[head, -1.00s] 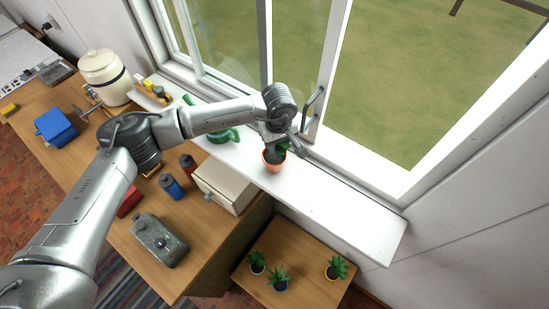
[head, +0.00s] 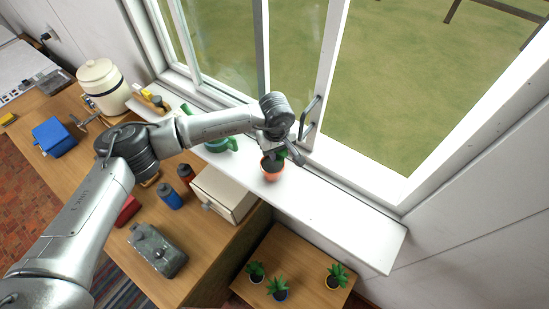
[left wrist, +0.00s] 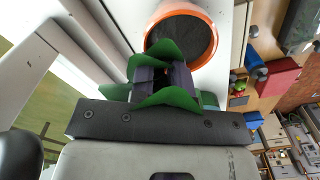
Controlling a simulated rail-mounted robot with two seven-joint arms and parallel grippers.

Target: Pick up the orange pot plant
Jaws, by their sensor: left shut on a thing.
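The orange pot plant has an orange pot (head: 272,173) with dark soil and green leaves. In the head view it is at the window sill (head: 330,218), below my left gripper (head: 278,150). In the left wrist view the orange pot (left wrist: 212,38) shows its round rim and soil. There my left gripper (left wrist: 163,82) is shut on the plant, with its fingers among the green leaves (left wrist: 165,97). I cannot tell whether the pot touches the sill. My right gripper is not in view.
The window frame and its dark handle (head: 308,115) are close beside my gripper. A green watering can (head: 220,145) stands left on the sill. A cream box (head: 224,192) is on the desk below. Several potted plants (head: 278,288) stand on a lower table. The sill's right end is clear.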

